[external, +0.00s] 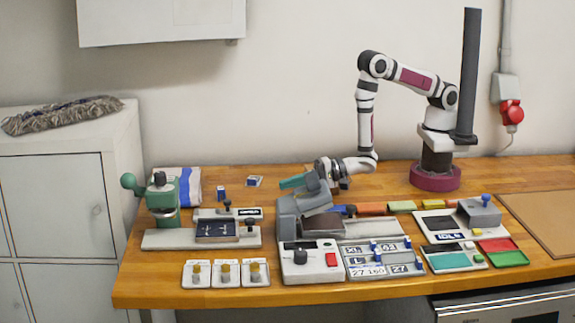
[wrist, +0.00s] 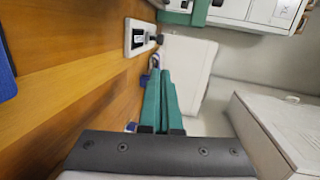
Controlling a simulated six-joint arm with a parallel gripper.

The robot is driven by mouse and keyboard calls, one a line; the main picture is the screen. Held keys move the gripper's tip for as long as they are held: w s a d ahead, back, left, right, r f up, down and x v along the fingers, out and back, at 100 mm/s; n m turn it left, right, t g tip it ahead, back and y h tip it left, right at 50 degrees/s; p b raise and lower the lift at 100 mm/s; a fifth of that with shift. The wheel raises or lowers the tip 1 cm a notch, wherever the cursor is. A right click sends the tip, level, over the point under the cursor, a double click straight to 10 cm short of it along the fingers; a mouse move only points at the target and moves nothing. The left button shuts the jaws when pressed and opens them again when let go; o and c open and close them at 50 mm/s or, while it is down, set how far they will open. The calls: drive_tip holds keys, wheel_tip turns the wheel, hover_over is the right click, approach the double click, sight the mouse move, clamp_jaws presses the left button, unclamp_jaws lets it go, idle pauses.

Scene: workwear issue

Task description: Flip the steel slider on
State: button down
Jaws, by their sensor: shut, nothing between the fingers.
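My gripper (external: 284,183) has teal fingers, pressed together and empty, pointing left above the middle of the bench. In the wrist view the shut fingers (wrist: 161,76) point towards small blue and grey items on the wood.
A green press (external: 165,200) stands at the left. A grey machine (external: 302,212) stands beneath my wrist, with a white control box (external: 311,266) in front. Small blue-marked blocks (external: 221,193) lie behind the plate. Bare wood lies towards the back.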

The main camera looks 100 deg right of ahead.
drive_tip(key=shift+s+a+f+y, duration=0.3)
drive_tip(key=shift+s+a, duration=0.05)
drive_tip(key=shift+a, duration=0.05)
approach(231, 210)
drive_tip(key=w, duration=0.2)
drive_tip(key=w+a+r, duration=0.1)
drive_tip(key=w, duration=0.3)
drive_tip(key=shift+w+a+r, duration=0.2)
drive_tip(key=shift+w, duration=1.65)
